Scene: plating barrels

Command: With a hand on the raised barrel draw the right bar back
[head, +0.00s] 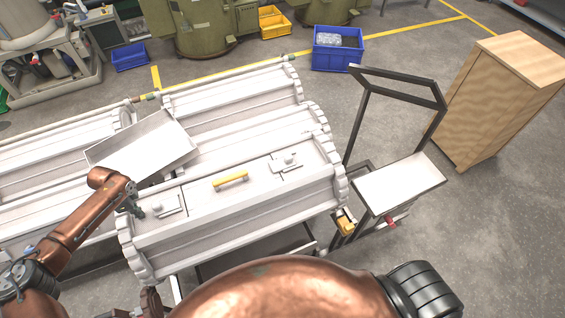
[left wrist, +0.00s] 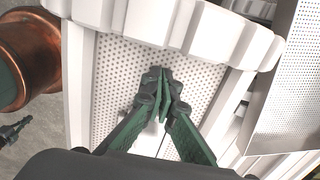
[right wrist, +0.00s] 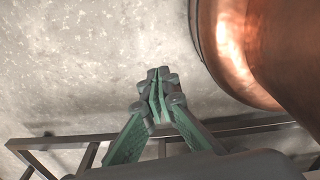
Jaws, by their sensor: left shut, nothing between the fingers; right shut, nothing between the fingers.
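The raised barrel (head: 240,215) is white with scalloped end rims and lies across the middle of the head view. Its lid has a yellow handle (head: 230,179). The right bar (head: 287,161), with its small plate and knob, sits right of the handle; a similar left bar (head: 168,206) sits left of it. My left gripper (head: 138,212) is shut and empty at the barrel's left end, close to the left bar. In the left wrist view it is over the perforated panel (left wrist: 120,75); contact is unclear. My right gripper (right wrist: 158,78) is shut and empty above bare floor, away from the barrel.
A white tray (head: 142,146) rests tilted behind the barrel, with more barrels (head: 235,97) beyond. A dark-framed cart (head: 400,185) stands right of the barrel, beside a wooden cabinet (head: 495,105). A blue crate (head: 338,48) is at the back. Open floor lies at right.

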